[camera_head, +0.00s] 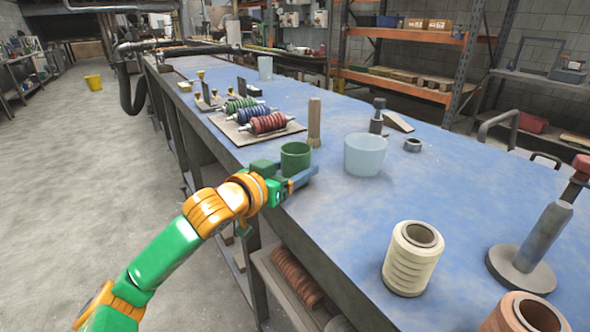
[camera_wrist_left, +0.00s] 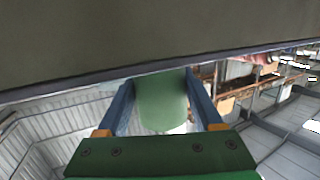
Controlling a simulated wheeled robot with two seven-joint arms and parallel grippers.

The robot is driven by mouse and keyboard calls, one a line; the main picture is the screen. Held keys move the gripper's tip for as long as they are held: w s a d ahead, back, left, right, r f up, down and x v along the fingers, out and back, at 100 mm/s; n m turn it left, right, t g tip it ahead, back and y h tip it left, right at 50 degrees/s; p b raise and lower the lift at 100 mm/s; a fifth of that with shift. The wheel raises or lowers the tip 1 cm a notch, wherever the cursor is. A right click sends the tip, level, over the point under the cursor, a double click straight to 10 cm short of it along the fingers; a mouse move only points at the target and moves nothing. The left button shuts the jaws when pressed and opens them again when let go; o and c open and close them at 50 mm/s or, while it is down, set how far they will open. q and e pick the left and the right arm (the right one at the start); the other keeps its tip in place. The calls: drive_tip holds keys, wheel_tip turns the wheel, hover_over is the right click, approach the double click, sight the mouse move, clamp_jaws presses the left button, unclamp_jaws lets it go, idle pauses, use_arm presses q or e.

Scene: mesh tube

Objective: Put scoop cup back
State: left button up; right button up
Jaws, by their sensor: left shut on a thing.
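A small green cup (camera_head: 296,158) is upright at the near left edge of the blue workbench, and I take it to be the scoop cup. My left gripper (camera_head: 300,176) is shut on it, with one blue finger in front of the cup. In the left wrist view the green cup (camera_wrist_left: 162,100) sits between the two blue fingers. I cannot tell whether the cup's base touches the bench. My right gripper is not in view.
A translucent tub (camera_head: 365,156) stands just right of the cup. A board with colored spools (camera_head: 262,124) lies farther back. A cream spool (camera_head: 412,260) and a grey stand (camera_head: 535,245) are nearer. The bench middle is clear.

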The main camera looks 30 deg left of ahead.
sight(288, 173)
use_arm(q)
drive_tip(key=shift+f, duration=0.15)
drive_tip(key=o, duration=1.5)
drive_tip(key=shift+r, duration=0.2)
drive_tip(key=shift+s, duration=0.25)
drive_tip(key=s+b, duration=0.1)
drive_tip(key=s, duration=0.3)
drive_tip(key=shift+s+r+b, duration=0.2)
drive_tip(key=shift+s+b, duration=0.15)
drive_tip(key=s+b, duration=0.3)
drive_tip(key=s+r+b, duration=0.1)
drive_tip(key=s+b, duration=0.2)
drive_tip(key=shift+s+r, duration=0.15)
drive_tip(key=shift+s, duration=0.2)
